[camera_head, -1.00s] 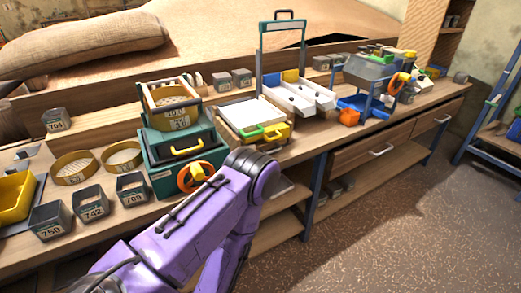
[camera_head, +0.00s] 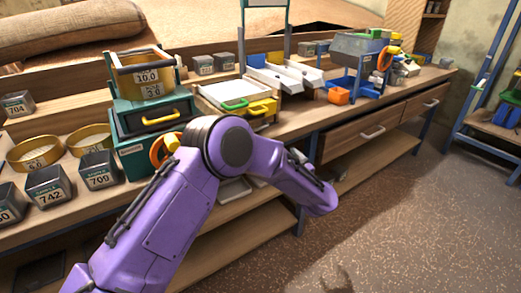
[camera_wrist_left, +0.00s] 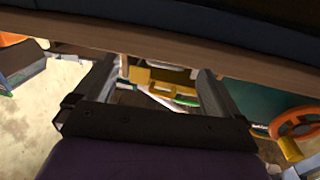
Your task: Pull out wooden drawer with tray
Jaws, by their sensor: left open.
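Two wooden drawers sit under the workbench top in the head view, both shut. The left drawer (camera_head: 350,143) has a pale bar handle (camera_head: 372,132), and the right drawer (camera_head: 413,108) has a similar handle (camera_head: 431,103). I see no tray in either, as their insides are hidden. My purple left arm reaches in front of the bench, its forearm ending below and left of the left drawer. My left gripper (camera_wrist_left: 157,78) shows in the left wrist view, open and with nothing held between its fingers. It looks apart from the drawer handles. My right gripper is not seen.
The bench (camera_head: 290,128) carries a green machine (camera_head: 140,115) with an orange wheel, a white-trayed unit (camera_head: 285,75) and a blue frame (camera_head: 365,75). A lower shelf (camera_head: 375,160) runs beneath the drawers. The floor in front is clear. A blue rack stands at the right.

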